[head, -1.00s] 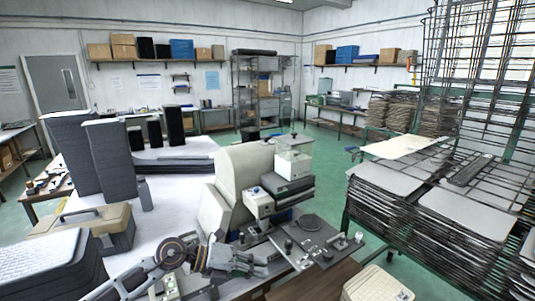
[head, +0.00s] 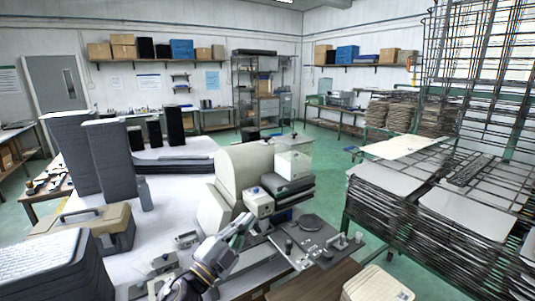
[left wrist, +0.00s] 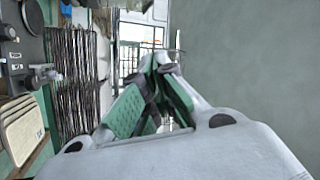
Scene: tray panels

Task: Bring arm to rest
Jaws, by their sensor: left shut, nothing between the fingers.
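My left gripper (head: 246,219) is raised in front of the cream bench machine (head: 243,168), with its arm coming up from the bottom edge of the head view. Its fingers are shut and hold nothing. In the left wrist view the gripper (left wrist: 160,62) shows its green finger pads with the tips close together. My right gripper is not in view.
The machine's metal plate with knobs (head: 322,246) lies to the right of the gripper. Stacked tray panels (head: 470,212) stand at the right. A beige case (head: 75,226) and dark stacks (head: 66,140) stand on the white table at left. The floor between is green.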

